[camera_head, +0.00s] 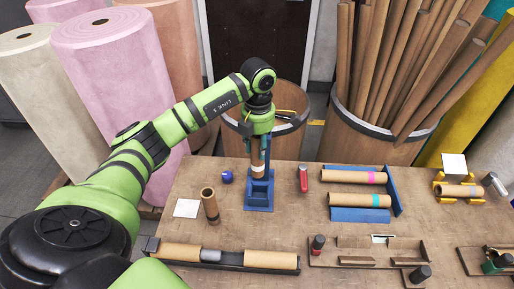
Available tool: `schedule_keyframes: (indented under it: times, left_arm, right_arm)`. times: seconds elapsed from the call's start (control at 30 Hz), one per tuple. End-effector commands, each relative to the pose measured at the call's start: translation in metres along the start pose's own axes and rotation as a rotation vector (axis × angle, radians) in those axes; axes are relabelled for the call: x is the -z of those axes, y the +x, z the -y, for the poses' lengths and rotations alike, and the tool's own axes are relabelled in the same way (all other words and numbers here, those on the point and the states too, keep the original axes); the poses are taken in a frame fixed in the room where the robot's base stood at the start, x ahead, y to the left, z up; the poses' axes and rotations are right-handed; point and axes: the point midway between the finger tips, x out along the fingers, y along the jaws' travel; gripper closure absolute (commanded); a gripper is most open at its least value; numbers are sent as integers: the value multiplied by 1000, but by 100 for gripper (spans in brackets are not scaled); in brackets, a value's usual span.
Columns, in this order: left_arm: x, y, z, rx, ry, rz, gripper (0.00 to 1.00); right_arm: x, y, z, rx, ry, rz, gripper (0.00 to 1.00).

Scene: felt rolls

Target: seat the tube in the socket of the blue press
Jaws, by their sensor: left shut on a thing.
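My left gripper (259,145) points down over the blue press (260,195) and is shut on a brown cardboard tube (258,162). The gripper's fingers partly hide the tube's upper part. My right gripper is not in view.
A red-handled tool (303,179) and a blue rack (391,190) with tubes are to the right. A dark tray (222,263) lies in front.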

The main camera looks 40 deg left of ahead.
Motion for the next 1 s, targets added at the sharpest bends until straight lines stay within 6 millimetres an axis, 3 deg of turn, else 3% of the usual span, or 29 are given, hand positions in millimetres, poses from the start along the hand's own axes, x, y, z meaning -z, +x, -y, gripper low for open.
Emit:
schedule_keyframes:
  times: [0.47,1.0]
  left_arm:
    - [0,0,0,-1,4,0,100]
    - [0,43,0,0,2,-1,100]
  right_arm:
    - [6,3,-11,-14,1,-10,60]
    - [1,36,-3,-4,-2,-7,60]
